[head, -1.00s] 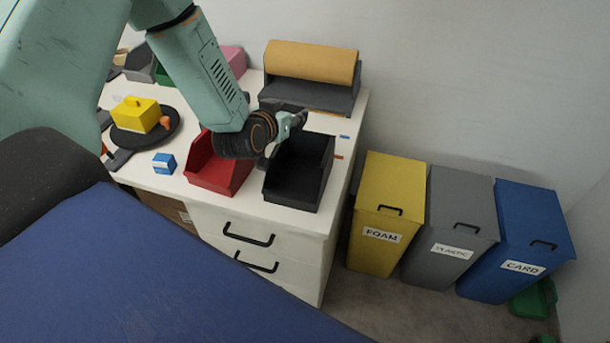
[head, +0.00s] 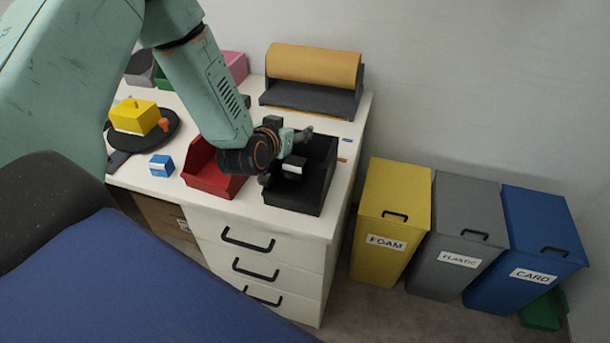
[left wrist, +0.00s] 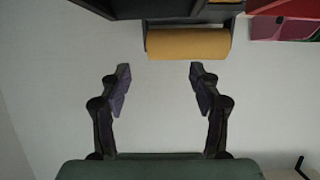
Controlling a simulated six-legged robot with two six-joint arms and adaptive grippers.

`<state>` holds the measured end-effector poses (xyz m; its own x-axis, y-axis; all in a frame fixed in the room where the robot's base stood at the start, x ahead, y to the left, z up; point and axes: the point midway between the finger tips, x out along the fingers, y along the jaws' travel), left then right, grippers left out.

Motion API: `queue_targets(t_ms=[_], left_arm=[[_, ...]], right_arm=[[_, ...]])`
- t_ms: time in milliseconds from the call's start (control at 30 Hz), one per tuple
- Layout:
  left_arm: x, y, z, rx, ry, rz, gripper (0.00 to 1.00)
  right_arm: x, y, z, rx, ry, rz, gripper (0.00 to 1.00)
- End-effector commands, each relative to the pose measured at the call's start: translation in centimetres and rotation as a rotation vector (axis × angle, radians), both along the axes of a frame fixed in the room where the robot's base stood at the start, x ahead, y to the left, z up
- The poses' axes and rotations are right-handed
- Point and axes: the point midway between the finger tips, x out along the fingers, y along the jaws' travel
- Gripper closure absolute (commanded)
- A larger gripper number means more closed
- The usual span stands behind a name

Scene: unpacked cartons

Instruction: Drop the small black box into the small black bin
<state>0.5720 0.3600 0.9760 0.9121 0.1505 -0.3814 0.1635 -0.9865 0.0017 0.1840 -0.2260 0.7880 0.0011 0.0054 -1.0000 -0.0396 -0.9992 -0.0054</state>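The small black box (head: 294,166), dark with a white label, shows within the outline of the small black bin (head: 312,196) in the head view. I cannot tell whether it rests on the bin's floor. My left gripper (head: 283,157) is at the bin's left side, with its fingers spread around the box in the picture. In the left wrist view the left gripper (left wrist: 160,88) is wide open, with nothing between its fingers. The box does not show there. My right gripper is not in view.
A red bin (head: 205,178) stands left of the black bin. A paper roll (head: 315,63) on a dark holder lies behind. A blue box (head: 161,165) and a yellow block (head: 134,116) are farther left. Yellow, grey and blue waste bins stand right of the desk.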

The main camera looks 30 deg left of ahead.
Motion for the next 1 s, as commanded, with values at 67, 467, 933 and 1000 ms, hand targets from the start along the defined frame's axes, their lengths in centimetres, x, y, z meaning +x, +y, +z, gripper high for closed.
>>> queue_targets(t_ms=[67, 467, 933, 1000], left_arm=[[0.0, 0.0, 0.0, 0.0, 0.0, 0.0, 0.27], [-0.2, 0.0, 0.1, -0.001, 0.001, 0.0, 0.23], [-6.6, -1.1, 2.8, -0.005, 0.0, 0.005, 0.23], [-7.6, -1.4, 3.2, -0.005, 0.001, 0.004, 0.23]], right_arm=[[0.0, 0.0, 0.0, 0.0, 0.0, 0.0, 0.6], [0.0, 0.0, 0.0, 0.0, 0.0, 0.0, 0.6], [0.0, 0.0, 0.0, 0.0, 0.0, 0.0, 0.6], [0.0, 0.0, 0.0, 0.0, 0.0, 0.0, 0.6]])
